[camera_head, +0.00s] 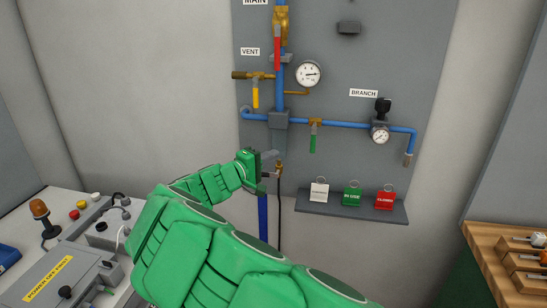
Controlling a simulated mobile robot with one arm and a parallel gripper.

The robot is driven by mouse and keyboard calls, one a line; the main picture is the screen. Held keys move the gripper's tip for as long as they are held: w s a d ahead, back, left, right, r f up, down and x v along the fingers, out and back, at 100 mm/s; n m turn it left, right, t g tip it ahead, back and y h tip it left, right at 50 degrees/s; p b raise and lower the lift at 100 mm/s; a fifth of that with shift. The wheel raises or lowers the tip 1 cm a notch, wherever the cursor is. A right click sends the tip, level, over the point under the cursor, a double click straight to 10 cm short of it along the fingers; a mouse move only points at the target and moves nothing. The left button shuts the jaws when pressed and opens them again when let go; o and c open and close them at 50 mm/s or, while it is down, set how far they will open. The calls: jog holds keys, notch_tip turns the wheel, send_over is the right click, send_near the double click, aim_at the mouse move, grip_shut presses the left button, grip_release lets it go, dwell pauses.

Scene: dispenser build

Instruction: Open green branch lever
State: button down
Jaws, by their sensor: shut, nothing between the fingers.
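The green branch lever (312,144) hangs straight down from a brass valve (315,123) on the blue branch pipe (345,125). The pipe runs across the grey wall panel, under the BRANCH label. My gripper (270,155) is shut and empty, to the left of the green lever and apart from it in the picture. Its fingers are small and partly hard to make out against the grey panel. My green arm reaches up to it from the lower right.
A red lever (277,53) and a yellow lever (255,97) hang on other valves up and left. Gauges (308,73) and a black knob (383,105) sit nearby. Below, a shelf (345,208) holds white, green (352,195) and red tags. A control console (60,250) stands left.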

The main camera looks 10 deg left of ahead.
aim_at(314, 138)
jog(key=w+d, duration=0.7)
jog(key=d, duration=0.1)
dwell(0.4)
jog(key=shift+d, duration=0.2)
